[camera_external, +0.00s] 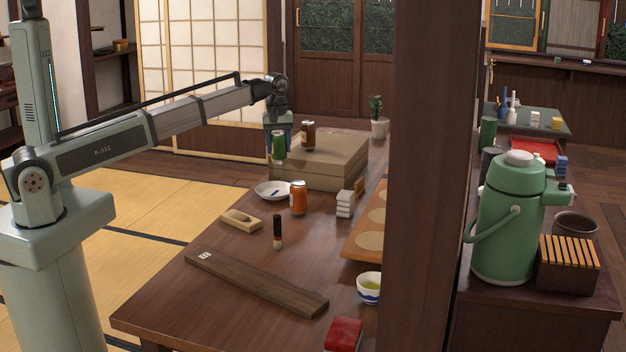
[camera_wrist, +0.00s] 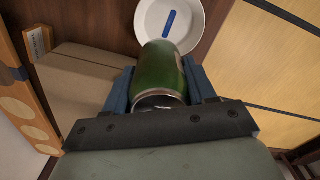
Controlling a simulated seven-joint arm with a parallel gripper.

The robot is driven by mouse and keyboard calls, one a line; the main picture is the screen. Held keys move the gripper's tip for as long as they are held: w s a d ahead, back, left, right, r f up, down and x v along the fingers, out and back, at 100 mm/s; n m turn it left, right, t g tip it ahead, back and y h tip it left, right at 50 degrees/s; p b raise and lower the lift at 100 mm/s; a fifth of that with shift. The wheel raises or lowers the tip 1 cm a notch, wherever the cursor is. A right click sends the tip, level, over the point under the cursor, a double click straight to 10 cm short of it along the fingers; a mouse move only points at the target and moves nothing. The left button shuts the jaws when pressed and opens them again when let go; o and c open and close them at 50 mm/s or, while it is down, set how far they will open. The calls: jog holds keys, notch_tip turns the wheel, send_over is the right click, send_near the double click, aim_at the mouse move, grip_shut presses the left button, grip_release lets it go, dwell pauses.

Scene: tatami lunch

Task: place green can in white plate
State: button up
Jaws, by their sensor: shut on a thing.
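The green can (camera_external: 278,147) is held in my gripper (camera_external: 278,138), above the table and near the left end of the cardboard box. In the wrist view the green can (camera_wrist: 161,72) sits between the two blue fingers of my gripper (camera_wrist: 160,84), which are shut on it. The white plate (camera_external: 272,190) lies on the table below the can, with a small blue item on it. In the wrist view the white plate (camera_wrist: 204,38) shows just beyond the can, which hides part of its rim.
A brown can (camera_external: 308,136) stands on the cardboard box (camera_external: 330,165). An orange can (camera_external: 298,198) stands right of the plate. A dark post (camera_external: 430,180) blocks part of the external view.

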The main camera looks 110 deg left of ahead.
jog(key=shift+s+d+f, duration=0.2)
jog(key=shift+s+d, duration=0.35)
jog(key=shift+d, duration=0.25)
jog(key=shift+f, duration=0.3)
send_over(275, 193)
jog(key=shift+f, duration=4.65)
jog(key=o, duration=1)
jog(key=shift+f, duration=0.1)
notch_tip(275, 193, up, 12)
jog(key=shift+r, duration=0.15)
